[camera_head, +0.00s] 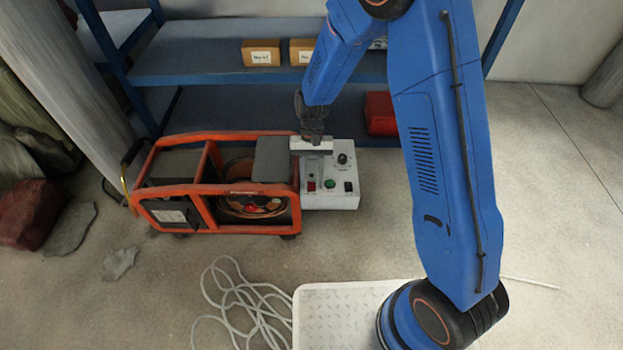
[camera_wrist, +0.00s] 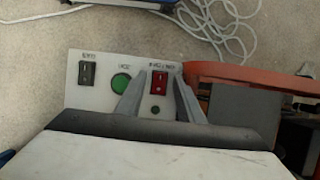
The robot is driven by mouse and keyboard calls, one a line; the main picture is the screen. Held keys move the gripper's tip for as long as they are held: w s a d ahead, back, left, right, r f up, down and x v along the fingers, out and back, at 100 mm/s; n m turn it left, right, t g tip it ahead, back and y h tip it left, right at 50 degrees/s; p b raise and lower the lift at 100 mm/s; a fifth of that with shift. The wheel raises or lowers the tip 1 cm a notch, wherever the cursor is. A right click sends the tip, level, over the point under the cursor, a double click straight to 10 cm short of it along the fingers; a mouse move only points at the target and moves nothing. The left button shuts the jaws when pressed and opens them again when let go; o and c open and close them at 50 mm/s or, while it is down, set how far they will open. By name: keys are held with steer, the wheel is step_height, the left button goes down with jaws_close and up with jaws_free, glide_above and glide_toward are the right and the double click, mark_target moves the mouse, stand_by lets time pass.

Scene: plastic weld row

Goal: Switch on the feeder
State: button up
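The feeder is an orange-framed unit (camera_head: 220,140) with a reel inside. A light grey control box (camera_head: 345,200) stands at its right side. In the wrist view the panel (camera_wrist: 105,70) carries a red rocker switch (camera_wrist: 159,85), a round green button (camera_wrist: 121,84) and a black rocker switch (camera_wrist: 87,74). The labels are too small to read surely. My gripper (camera_wrist: 161,76) points down at the panel with its two grey fingers apart. The red switch shows between the fingertips. I cannot tell whether they touch the panel. In the head view my gripper (camera_head: 318,160) is over the box's back left part.
A blue shelf (camera_head: 200,62) with small cardboard boxes (camera_head: 262,52) stands behind. A red box (camera_head: 381,114) lies on its lower level. A coiled pale cable (camera_head: 235,300) lies on the floor in front. Rocks (camera_head: 70,230) lie at the left.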

mark_target(312, 182)
jaws_close()
steer(key=shift+s+t, duration=0.25)
steer(key=shift+t, duration=0.45)
steer(key=shift+s+t, duration=0.25)
steer(key=shift+t, duration=0.45)
steer(key=shift+o, duration=0.9)
jaws_free()
step_height(312, 182, up, 17)
steer(key=w, duration=0.2)
steer(key=shift+w+r, duration=0.15)
steer(key=shift+w, duration=0.05)
